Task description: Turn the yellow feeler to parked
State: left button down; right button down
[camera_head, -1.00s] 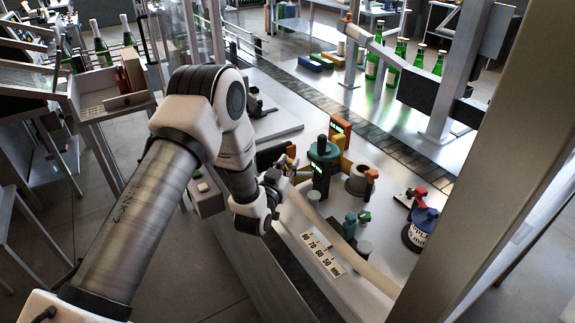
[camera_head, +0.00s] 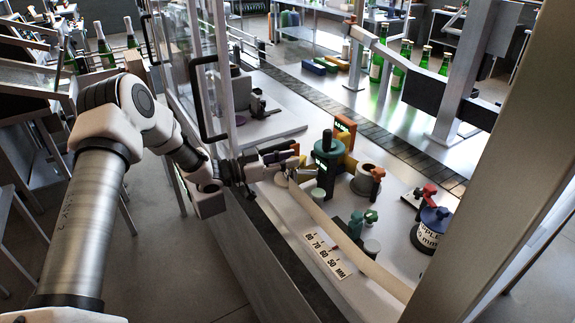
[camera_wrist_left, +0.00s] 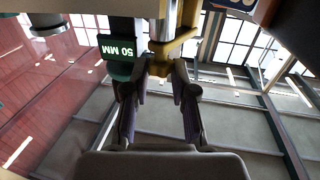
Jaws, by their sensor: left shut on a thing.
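The yellow feeler (camera_wrist_left: 176,45) shows in the left wrist view as a yellow bar with a bent lower end, beside a dark green body with a "50 MM" display (camera_wrist_left: 117,50). My left gripper (camera_wrist_left: 160,72) is shut on the feeler's lower end, between its two fingertips. In the head view my left gripper (camera_head: 296,167) reaches in from the left beside the green-topped gauge (camera_head: 328,150). My right gripper is in neither view.
A scale plate marked in MM (camera_head: 325,256) lies in front of the gauge. A clear guard panel with a black handle (camera_head: 208,100) stands behind my arm.

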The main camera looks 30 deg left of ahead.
pick_arm(q)
jog(key=shift+w+a+f+m+g+h+b, duration=0.1)
jog(key=shift+m+g+h+b, duration=0.4)
jog(key=shift+m+g+h, duration=0.45)
jog(key=shift+w+f+m+g+h+b, duration=0.1)
jog(key=shift+m+g+h+b, duration=0.35)
jog(key=shift+m+g+h, duration=0.45)
jog(key=shift+g, duration=0.45)
jog(key=c, duration=1.2)
grip_release()
jog(key=shift+o, duration=1.3)
jog(key=shift+w, duration=0.1)
jog(key=shift+w+d, duration=0.15)
jog(key=shift+d, duration=0.1)
jog(key=v, duration=1.2)
